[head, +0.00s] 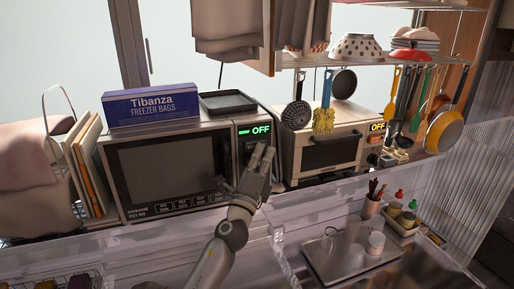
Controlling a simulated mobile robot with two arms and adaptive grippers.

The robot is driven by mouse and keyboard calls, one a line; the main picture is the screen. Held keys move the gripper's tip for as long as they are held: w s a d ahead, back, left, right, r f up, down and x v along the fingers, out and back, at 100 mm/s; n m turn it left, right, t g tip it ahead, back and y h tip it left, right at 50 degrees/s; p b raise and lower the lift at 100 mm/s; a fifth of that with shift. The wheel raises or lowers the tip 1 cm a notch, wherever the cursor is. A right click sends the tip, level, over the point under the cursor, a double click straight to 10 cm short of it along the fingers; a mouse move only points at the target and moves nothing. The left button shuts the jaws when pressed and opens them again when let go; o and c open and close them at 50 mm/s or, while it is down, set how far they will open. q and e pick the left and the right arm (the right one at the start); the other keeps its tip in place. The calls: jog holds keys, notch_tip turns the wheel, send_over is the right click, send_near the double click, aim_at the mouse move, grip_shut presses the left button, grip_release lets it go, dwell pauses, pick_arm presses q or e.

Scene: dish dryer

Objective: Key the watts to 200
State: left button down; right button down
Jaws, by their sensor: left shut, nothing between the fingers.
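A microwave (165,168) stands at the left of the counter with a dark window and a control panel on its right side. Its display (261,130) reads OFF in green. My left gripper (268,152) is shut and empty, in front of the panel just below the display, and hides most of the keys there. I cannot tell whether its fingertips touch the panel. A second appliance, a toaster oven (330,152), stands to the right, and its small display (377,127) reads OFF in orange. My right gripper is not in view.
A freezer bags box (151,106) and a black tray (228,102) lie on top of the microwave. A metal tray (345,262) with glasses sits at the front right.

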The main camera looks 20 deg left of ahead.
pick_arm(q)
jog(key=shift+w+a, duration=0.3)
jog(key=shift+w, duration=0.15)
dwell(0.5)
dwell(0.3)
jog(key=shift+s+d, duration=0.7)
jog(key=shift+s, duration=0.35)
jog(key=s+d, duration=0.1)
jog(key=s+d+p, duration=0.1)
jog(key=s, duration=0.2)
jog(key=shift+s+d, duration=0.1)
jog(key=shift+d, duration=0.3)
jog(key=shift+f, duration=0.1)
